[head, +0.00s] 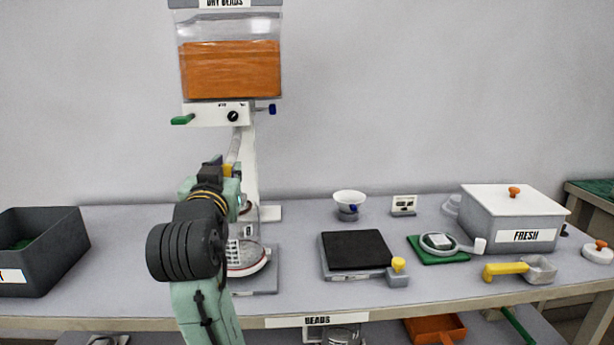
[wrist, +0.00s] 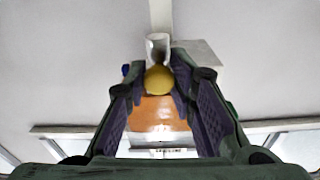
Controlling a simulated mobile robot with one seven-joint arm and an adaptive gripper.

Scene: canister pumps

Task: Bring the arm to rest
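My arm reaches up in front of the bead dispenser (head: 231,70) in the head view, with my gripper (head: 230,172) near its lower chute. In the wrist view my gripper (wrist: 160,82) has its two fingers apart, with a round yellow knob (wrist: 159,80) showing between or just beyond the tips. I cannot tell whether the fingers touch it. The yellow part also shows small beside my gripper in the head view. A white spout end (wrist: 158,45) shows past the knob. My arm hides part of the dispenser's stand and the dish below it.
On the table stand a dark scale (head: 354,250), a white cup (head: 349,198), a green pad (head: 440,257), a yellow-handled scoop (head: 507,269) and a FRESH box (head: 515,235). A grey bin (head: 60,255) stands at left. The table between bin and arm is clear.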

